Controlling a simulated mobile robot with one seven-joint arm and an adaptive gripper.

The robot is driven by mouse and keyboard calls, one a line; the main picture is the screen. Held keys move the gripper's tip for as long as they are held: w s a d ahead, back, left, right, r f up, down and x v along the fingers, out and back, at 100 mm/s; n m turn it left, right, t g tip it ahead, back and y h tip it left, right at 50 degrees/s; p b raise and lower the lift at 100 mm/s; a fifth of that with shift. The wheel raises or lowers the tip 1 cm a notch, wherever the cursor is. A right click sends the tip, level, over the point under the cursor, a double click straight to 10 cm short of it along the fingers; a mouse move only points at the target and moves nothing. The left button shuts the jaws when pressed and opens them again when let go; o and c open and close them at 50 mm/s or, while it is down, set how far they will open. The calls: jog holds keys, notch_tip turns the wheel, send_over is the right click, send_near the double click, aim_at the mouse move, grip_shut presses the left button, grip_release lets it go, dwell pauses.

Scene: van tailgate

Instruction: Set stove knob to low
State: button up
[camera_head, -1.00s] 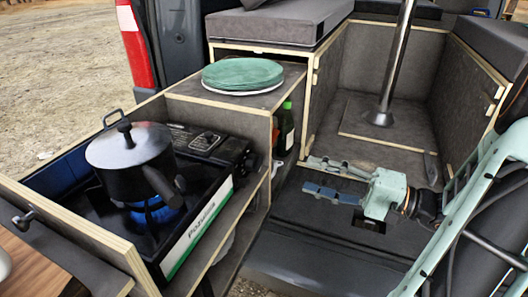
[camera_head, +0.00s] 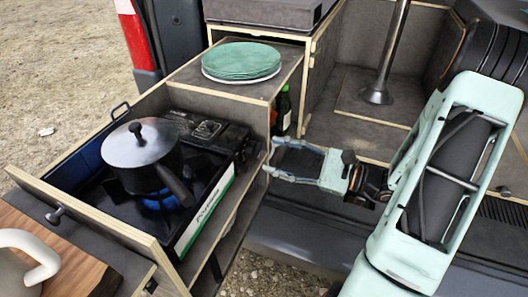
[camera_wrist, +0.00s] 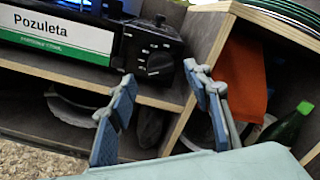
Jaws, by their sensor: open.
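The stove (camera_head: 205,215) sits in the pulled-out drawer, with a black pot (camera_head: 142,155) on its burner and a blue flame glowing under it. In the wrist view the black stove knob (camera_wrist: 156,63), with white marks around it, faces me on the stove's front panel, right of the green and white label. The knob is not clear in the head view. My gripper (camera_head: 272,157) is open and empty, its blue fingers pointing toward the stove's right end. In the wrist view the gripper's fingertips (camera_wrist: 158,74) lie either side of the knob in the picture, apparently still short of it.
A stack of green plates (camera_head: 241,60) sits on the cabinet top behind the stove. A green bottle (camera_head: 283,112) stands in the shelf opening beside the gripper. A wooden cabinet divider (camera_wrist: 208,65) rises close to the right finger. A wooden board with a white mug is at lower left.

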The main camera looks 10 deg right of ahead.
aim_at(260, 151)
jog(key=shift+x, duration=2)
jog(key=shift+c, duration=0.6)
jog(key=c, duration=1)
